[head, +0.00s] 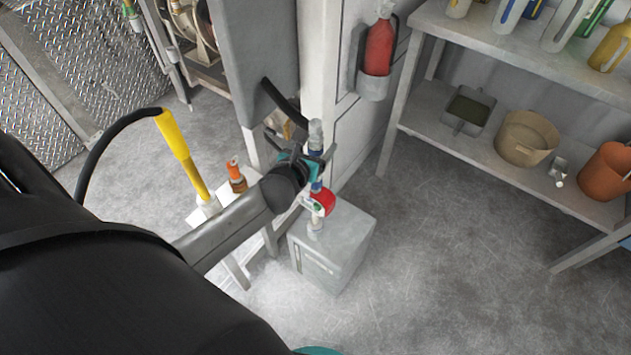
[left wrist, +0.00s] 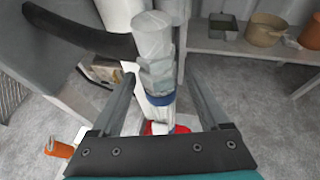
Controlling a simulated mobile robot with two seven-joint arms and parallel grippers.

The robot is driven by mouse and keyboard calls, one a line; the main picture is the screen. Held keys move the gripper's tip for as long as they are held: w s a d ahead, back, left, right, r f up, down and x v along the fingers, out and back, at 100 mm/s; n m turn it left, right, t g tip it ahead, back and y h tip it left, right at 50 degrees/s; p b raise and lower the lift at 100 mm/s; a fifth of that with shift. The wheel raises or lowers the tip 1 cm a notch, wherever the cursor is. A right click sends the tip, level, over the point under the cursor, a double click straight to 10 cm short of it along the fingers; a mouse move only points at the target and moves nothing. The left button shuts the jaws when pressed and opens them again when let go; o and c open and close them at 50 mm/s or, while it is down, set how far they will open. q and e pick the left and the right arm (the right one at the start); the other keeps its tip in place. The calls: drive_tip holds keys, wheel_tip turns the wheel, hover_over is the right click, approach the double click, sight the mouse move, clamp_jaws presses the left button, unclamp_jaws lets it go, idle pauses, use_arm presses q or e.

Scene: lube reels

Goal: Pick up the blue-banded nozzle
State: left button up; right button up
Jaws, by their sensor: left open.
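The blue-banded nozzle (head: 316,134) stands upright above a small grey cabinet, with a pale grey top and blue lower down. In the left wrist view its clear-grey upper body (left wrist: 152,45) and blue band (left wrist: 160,98) show between the fingers. My left gripper (head: 300,145) is open around the nozzle; in the left wrist view the fingers (left wrist: 160,72) stand on either side with gaps visible. A red part (head: 322,203) shows below the gripper. The gripper hides part of the nozzle in the head view. My right gripper is not in view.
The grey cabinet (head: 345,245) stands below. A black hose (head: 280,98) runs in from the left. A yellow handle (head: 180,148) and an orange-topped piece (head: 236,176) stand left. A shelf (head: 455,135) with containers and a red extinguisher (head: 379,48) are right. The floor in front is clear.

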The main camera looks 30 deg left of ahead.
use_arm(q)
drive_tip(key=shift+w, duration=0.15)
drive_tip(key=shift+c, duration=0.3)
clamp_jaws()
idle(0.3)
idle(0.5)
drive_tip(key=shift+r, duration=0.1)
idle(0.3)
